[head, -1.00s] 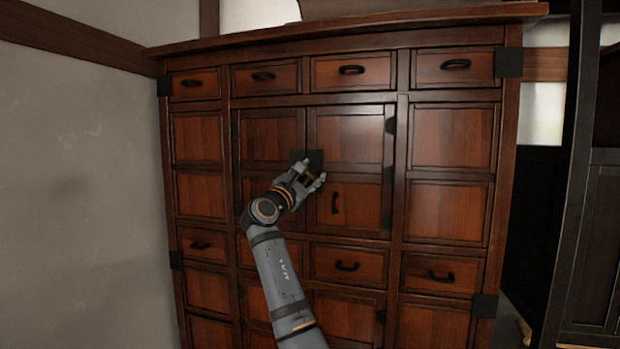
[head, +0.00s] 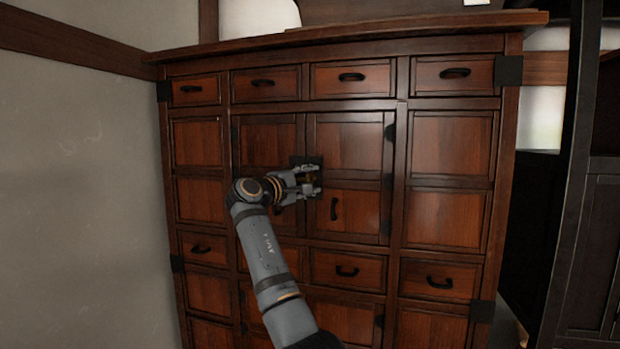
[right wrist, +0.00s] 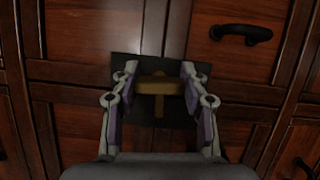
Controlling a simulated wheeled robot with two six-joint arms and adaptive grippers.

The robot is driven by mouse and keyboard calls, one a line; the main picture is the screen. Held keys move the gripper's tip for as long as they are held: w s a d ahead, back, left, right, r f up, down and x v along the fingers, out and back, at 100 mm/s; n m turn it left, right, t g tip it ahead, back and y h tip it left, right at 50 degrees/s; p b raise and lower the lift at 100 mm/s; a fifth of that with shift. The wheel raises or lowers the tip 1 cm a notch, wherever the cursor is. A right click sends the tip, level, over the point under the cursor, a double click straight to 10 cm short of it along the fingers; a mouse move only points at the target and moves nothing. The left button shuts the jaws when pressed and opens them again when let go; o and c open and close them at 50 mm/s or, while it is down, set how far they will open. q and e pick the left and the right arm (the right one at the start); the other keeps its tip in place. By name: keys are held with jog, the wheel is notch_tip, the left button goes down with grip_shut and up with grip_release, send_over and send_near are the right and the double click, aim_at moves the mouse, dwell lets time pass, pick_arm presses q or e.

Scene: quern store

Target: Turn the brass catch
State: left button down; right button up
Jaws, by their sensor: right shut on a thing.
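The brass catch (right wrist: 158,88) sits on a dark square plate (right wrist: 125,65) where the two cabinet doors meet. In the right wrist view its bar runs across between my fingers, with a narrow stem towards the palm. My right gripper (right wrist: 158,78) is shut on the catch, one finger at each end of the bar. In the head view my right gripper (head: 313,178) reaches the plate (head: 300,160) from the left and mostly covers the catch. The doors appear closed. My left gripper is not in view.
The wooden cabinet (head: 445,225) has several drawers and panels with black pulls. A plain wall (head: 80,180) is on the left; a dark frame (head: 567,180) stands on the right.

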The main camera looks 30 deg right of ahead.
jog(key=shift+m, duration=0.6)
jog(key=o, duration=1.2)
jog(key=shift+c, duration=0.2)
jog(key=shift+a, duration=0.1)
jog(key=v, duration=1.1)
jog(key=shift+s+a, duration=0.15)
jog(key=shift+a, duration=0.15)
jog(key=shift+r, duration=0.1)
